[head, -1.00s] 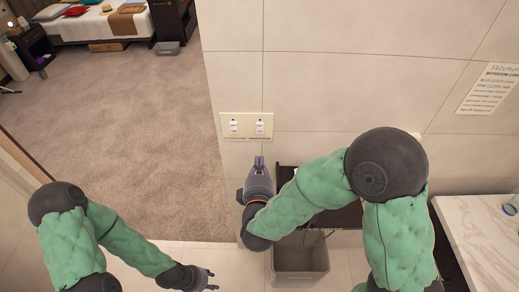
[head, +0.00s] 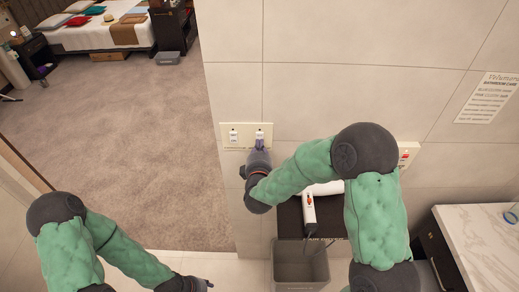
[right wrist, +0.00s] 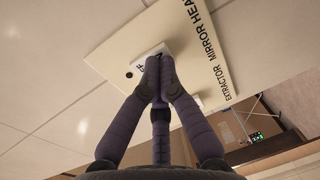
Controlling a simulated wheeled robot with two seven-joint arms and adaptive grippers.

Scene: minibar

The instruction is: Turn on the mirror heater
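A cream wall panel (head: 245,144) carries two white switches side by side, the left switch (head: 233,136) and the right switch (head: 260,132). In the right wrist view the panel (right wrist: 120,50) bears the words EXTRACTOR and MIRROR HEA, the rest cut off. My right gripper (head: 260,146) is at the right switch, its fingertips close together and empty. In the right wrist view its fingertips (right wrist: 160,62) overlap that switch's lower edge; whether they touch it I cannot tell. My left gripper (head: 203,284) is low, at the bottom edge, its fingers barely visible.
A hair dryer (head: 309,208) lies on a dark shelf under my right arm, above a grey bin (head: 301,268). Another wall plate (head: 407,154) with a red part is behind my right arm. A marble counter (head: 485,235) stands at right. Open carpeted floor (head: 110,125) is at left.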

